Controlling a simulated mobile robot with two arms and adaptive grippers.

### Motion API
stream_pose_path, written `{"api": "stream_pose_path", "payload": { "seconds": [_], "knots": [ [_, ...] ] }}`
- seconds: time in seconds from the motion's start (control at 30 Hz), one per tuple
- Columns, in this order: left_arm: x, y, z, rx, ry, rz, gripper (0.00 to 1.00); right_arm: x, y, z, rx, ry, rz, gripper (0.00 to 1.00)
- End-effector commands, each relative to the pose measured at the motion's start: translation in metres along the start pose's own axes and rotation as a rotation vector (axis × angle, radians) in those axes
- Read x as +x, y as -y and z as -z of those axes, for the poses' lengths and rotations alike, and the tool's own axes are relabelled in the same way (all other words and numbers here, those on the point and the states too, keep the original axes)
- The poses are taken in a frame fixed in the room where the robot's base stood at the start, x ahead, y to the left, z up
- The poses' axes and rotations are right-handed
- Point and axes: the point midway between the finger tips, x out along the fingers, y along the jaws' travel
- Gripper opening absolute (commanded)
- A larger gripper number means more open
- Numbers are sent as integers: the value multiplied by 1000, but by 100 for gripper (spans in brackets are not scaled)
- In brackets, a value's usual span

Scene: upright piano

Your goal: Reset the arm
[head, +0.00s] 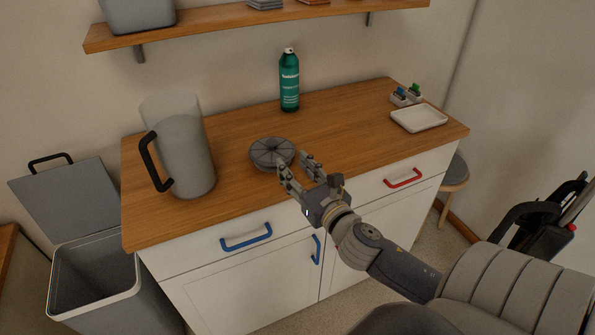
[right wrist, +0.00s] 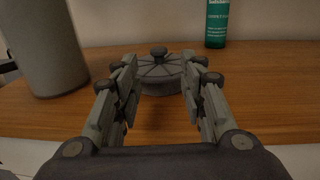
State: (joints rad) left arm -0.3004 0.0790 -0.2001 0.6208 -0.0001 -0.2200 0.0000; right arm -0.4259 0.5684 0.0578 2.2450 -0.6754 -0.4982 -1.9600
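My right arm reaches in from the lower right of the head view. My right gripper (head: 293,162) is open and empty, above the front part of the wooden counter (head: 345,130). Its fingers point toward a round grey lid-like disc (head: 268,150) with a central knob, which lies on the counter. In the right wrist view the open fingers (right wrist: 160,88) frame this disc (right wrist: 158,72), which sits beyond the fingertips and looks apart from them. My left gripper is in neither view.
A grey pitcher (head: 185,150) with a black handle stands left of the disc. A green bottle (head: 289,82) stands behind, and a white tray (head: 419,118) lies right. A shelf (head: 230,18) overhangs the back. An open bin (head: 95,270) stands at left.

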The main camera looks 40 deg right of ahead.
Motion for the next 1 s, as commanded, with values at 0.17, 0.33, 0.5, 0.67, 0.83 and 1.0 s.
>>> {"api": "stream_pose_path", "payload": {
  "seconds": [0.17, 0.33, 0.5, 0.67, 0.83, 1.0],
  "knots": [
    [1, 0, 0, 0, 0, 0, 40, -7, 0, 0, 0, 0, 0, 38],
    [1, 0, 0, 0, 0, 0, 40, -7, 0, 0, 0, 1, 0, 38],
    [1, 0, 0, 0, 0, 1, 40, -7, 0, 0, 0, 1, 0, 38],
    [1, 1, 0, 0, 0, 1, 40, -7, 0, 0, 0, 1, 0, 38],
    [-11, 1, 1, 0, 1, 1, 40, -7, 0, -12, 0, 1, 0, 38],
    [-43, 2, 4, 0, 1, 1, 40, -7, 0, -45, 0, 1, 0, 38]
  ]
}}
